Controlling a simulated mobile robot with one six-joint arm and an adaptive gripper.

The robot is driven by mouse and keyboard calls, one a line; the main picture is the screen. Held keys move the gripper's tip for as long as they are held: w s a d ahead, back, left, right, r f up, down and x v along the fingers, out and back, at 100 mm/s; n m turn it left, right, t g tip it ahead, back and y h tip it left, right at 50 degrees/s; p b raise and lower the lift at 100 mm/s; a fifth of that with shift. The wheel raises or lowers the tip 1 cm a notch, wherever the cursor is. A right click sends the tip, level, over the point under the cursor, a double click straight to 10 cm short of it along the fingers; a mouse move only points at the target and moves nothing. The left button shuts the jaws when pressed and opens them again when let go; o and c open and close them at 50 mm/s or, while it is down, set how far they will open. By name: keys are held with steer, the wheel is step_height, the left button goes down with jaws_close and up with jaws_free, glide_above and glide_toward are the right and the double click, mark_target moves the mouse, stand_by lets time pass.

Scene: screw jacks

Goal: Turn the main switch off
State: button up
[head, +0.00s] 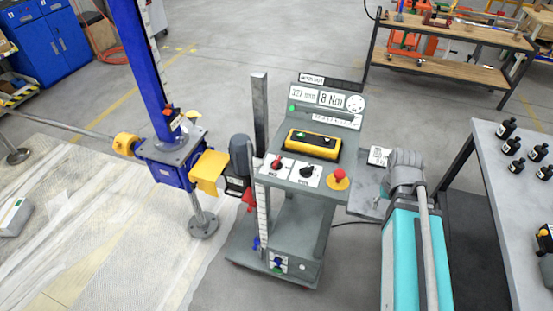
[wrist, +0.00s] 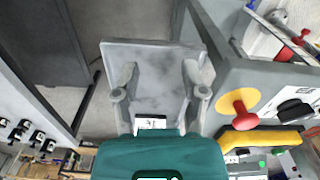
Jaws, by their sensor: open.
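The control cart (head: 318,215) stands mid-picture in the head view. On its sloped panel, a red rotary knob (head: 276,161) sits on a white plate whose lettering is too small to read; I take it as the main switch. My gripper (head: 405,163) is right of the panel, apart from the knobs. In the wrist view its fingers (wrist: 160,85) are spread, with nothing held between them.
A red mushroom button (head: 338,174) on a yellow base lies between the knobs and my gripper. A grey side plate (head: 367,197) is close to the gripper. A blue screw jack (head: 165,160) stands left; a grey table (head: 515,200) stands right.

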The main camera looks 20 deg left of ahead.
steer(key=o, duration=0.4)
steer(key=w+a+r+n, duration=0.1)
steer(key=a, duration=0.1)
steer(key=w+a+r+n+p, duration=0.1)
steer(key=w+a, duration=0.1)
steer(key=w+a+r+n+p, duration=0.1)
steer(key=a, duration=0.1)
steer(key=shift+w+a, duration=0.3)
steer(key=shift+w, duration=0.1)
steer(key=shift+o, duration=0.2)
step_height(320, 180, up, 8)
steer(key=n+p, duration=0.9)
steer(key=n, duration=0.4)
glide_above(277, 160)
steer(key=shift+a, duration=0.15)
steer(key=shift+f+b, duration=0.15)
steer(key=shift+b, duration=0.25)
step_height(277, 160, down, 14)
steer(key=b, duration=1.3)
steer(key=shift+r, duration=0.25)
steer(key=c, duration=1)
